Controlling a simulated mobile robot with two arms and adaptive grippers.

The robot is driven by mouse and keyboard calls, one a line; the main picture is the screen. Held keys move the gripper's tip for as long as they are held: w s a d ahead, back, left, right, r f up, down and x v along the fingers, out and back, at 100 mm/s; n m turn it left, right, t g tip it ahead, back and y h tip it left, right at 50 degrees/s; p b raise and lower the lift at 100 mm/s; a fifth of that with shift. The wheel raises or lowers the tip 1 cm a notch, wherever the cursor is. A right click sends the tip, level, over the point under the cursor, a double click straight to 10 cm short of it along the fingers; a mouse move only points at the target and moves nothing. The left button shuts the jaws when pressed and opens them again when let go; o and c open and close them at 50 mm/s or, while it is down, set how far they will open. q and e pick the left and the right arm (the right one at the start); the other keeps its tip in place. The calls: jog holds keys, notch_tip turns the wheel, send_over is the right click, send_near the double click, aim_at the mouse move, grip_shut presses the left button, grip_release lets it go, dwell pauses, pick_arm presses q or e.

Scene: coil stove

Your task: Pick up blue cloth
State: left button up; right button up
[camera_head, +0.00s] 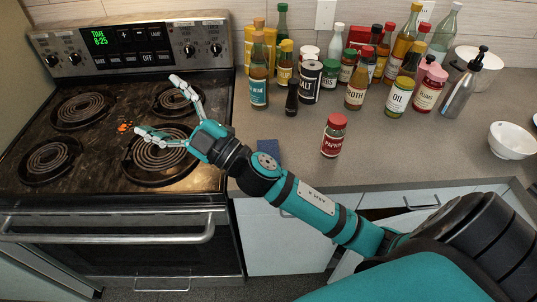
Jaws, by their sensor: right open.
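A blue cloth (269,150) lies on the counter near its front edge, just right of the stove. My right arm crosses in front of it and hides part of it. My right gripper (157,106) is open over the stove top, left of the cloth, with its fingers spread wide above the right-hand burners. Nothing shows between its fingers. My left gripper does not show.
The coil stove (75,190) has an orange mess (125,127) between its burners. A paprika jar (333,136) stands right of the cloth. Several bottles and jars crowd the counter's back, including a salt container (310,82). A white bowl (512,141) stands far right.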

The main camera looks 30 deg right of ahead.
jog(key=s+a+r+n+g+y, duration=0.2)
jog(key=a+n+g+y, duration=0.55)
jog(key=n+g, duration=0.4)
jog(key=n+g+h+p, duration=0.3)
jog(key=g+h, duration=0.5)
jog(key=h, duration=1.1)
send_over(268, 150)
jog(key=shift+n, duration=0.25)
notch_tip(268, 150, down, 21)
jog(key=shift+w+d+f+b, duration=0.1)
jog(key=shift+w+f+b, duration=0.05)
jog(key=shift+b, duration=0.2)
jog(key=f+p, duration=0.1)
jog(key=f, duration=0.1)
jog(key=f+p, duration=0.1)
jog(key=f, duration=0.1)
jog(key=shift+s+f, duration=0.2)
jog(key=shift+f, duration=0.5)
